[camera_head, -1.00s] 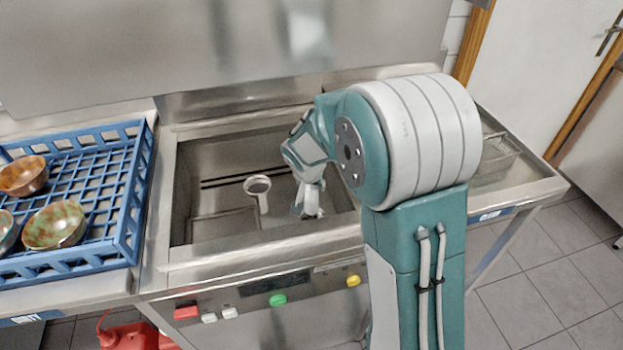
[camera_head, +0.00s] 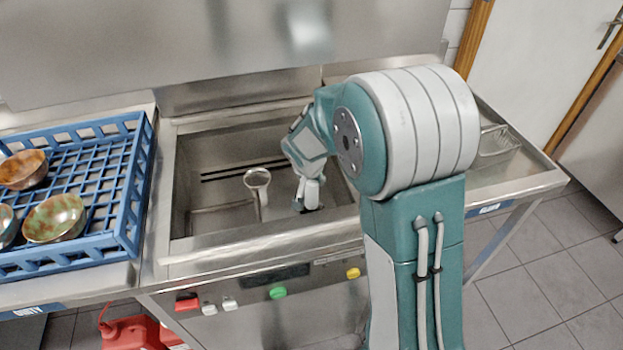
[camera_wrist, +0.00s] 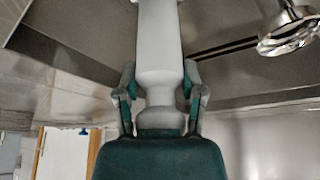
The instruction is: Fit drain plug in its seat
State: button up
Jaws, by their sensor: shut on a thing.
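My gripper (camera_wrist: 160,80) is shut on a pale grey, round-sided plug-like piece (camera_wrist: 158,35), with one green-and-grey finger on each side. The piece widens near the fingers and runs out of the top of the wrist view. In the head view my gripper (camera_head: 309,194) reaches down inside the right half of the steel basin (camera_head: 180,205). Its fingertips and the held piece are small there, and a white part shows at them. I cannot make out the plug's seat; the basin floor near my gripper is partly hidden by the front rim and my arm.
A steel spray-head-like fitting on a stem (camera_head: 257,179) stands left of my gripper; it also shows in the wrist view (camera_wrist: 288,32). A blue rack (camera_head: 128,235) with bowls is at left. A wire basket (camera_head: 497,141) is at right. The basin's left part is open.

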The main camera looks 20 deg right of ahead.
jog(key=shift+f, duration=2.45)
dwell(0.7)
jog(key=shift+s+f, duration=0.1)
jog(key=shift+f, duration=0.15)
dwell(0.4)
